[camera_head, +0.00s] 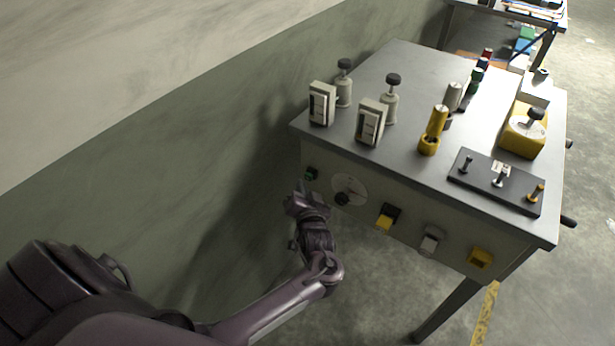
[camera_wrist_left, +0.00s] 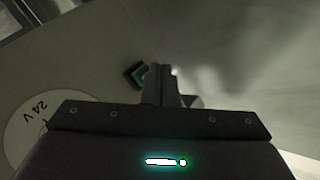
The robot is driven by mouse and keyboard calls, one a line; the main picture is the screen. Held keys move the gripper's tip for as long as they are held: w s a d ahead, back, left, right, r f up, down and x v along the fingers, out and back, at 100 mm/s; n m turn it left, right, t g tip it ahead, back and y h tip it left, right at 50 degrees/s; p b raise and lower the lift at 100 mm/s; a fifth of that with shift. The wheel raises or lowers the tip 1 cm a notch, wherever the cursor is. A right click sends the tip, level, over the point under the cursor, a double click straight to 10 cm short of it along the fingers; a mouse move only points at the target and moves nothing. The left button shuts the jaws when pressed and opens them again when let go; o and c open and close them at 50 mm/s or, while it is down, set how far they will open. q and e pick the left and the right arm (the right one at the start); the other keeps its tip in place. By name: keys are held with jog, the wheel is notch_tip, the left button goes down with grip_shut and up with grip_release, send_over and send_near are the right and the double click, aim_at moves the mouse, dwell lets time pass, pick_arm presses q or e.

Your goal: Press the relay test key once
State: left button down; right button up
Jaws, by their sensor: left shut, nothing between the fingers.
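The front panel (camera_head: 365,215) of the metal table carries several controls. At its left end is a small green key in a dark housing (camera_head: 311,173). It also shows in the left wrist view (camera_wrist_left: 137,74). Further right are a yellow key (camera_head: 386,219), a grey key (camera_head: 430,241) and a yellow block (camera_head: 480,257). No readable label tells which one is the relay test key. My left gripper (camera_head: 302,188) is shut and empty, just below the green key in the head view. In the left wrist view its fingertips (camera_wrist_left: 172,73) appear beside the green key; contact cannot be told.
A round dial (camera_head: 349,190) marked 24 V (camera_wrist_left: 32,118) sits right of the green key. The tabletop (camera_head: 405,65) holds switch boxes, black-knobbed posts, yellow cylinders and a dark terminal strip (camera_head: 495,182). A green-grey wall (camera_head: 130,185) stands at the left.

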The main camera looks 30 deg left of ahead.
pick_arm(q)
jog(key=s+p, duration=0.3)
jog(key=s, duration=0.2)
jog(key=shift+a, duration=0.2)
dwell(0.8)
